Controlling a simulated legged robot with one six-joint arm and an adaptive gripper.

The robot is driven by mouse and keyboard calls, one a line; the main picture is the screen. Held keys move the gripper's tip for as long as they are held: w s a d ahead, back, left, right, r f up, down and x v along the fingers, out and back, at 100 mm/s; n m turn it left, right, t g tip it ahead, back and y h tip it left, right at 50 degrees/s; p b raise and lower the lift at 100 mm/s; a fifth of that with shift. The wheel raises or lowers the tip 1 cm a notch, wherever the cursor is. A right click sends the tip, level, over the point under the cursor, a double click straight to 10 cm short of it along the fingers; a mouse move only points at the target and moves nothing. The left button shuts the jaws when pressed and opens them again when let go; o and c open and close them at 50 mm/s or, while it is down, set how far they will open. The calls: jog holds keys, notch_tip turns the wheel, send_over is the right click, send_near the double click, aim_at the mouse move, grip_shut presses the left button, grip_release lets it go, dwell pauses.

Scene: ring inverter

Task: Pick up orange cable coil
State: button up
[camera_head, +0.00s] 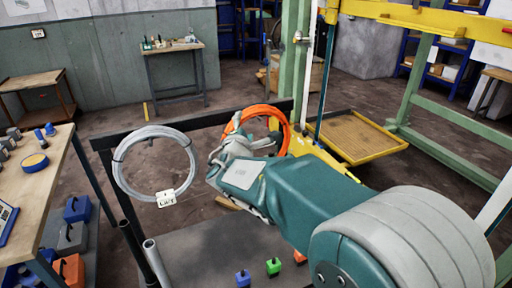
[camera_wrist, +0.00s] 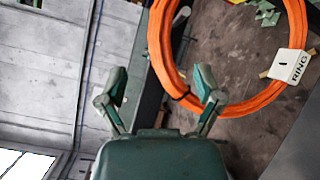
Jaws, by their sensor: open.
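The orange cable coil (camera_head: 284,122) hangs upright as a ring on the dark frame, partly hidden behind my gripper in the head view. In the wrist view the orange coil (camera_wrist: 162,52) fills the upper right, with a white tag reading RING (camera_wrist: 290,66) on its right side. My gripper (camera_wrist: 160,92) is open and empty in the wrist view, its two fingers spread. The right fingertip overlaps the coil's lower left edge in the picture; I cannot tell if they touch. In the head view my gripper (camera_head: 226,140) is in front of the coil's left side.
A grey cable coil (camera_head: 122,172) with a white tag hangs to the left. Dark frame posts and a bar (camera_head: 105,143) stand close by. A workbench (camera_head: 30,185) is at the left. A yellow tray (camera_head: 398,139) lies behind at the right. Small coloured blocks (camera_head: 273,267) sit at the bottom.

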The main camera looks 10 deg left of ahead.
aim_at(247, 118)
jog(key=w, duration=0.2)
jog(key=shift+w+d, duration=0.1)
jog(key=shift+w, duration=0.2)
jog(key=w, duration=0.1)
jog(key=w+a, duration=0.1)
jog(key=w, duration=0.3)
jog(key=shift+a+f, duration=0.2)
jog(key=shift+f, duration=0.2)
jog(key=shift+w, duration=0.35)
jog(key=shift+d+r, duration=0.1)
grip_shut()
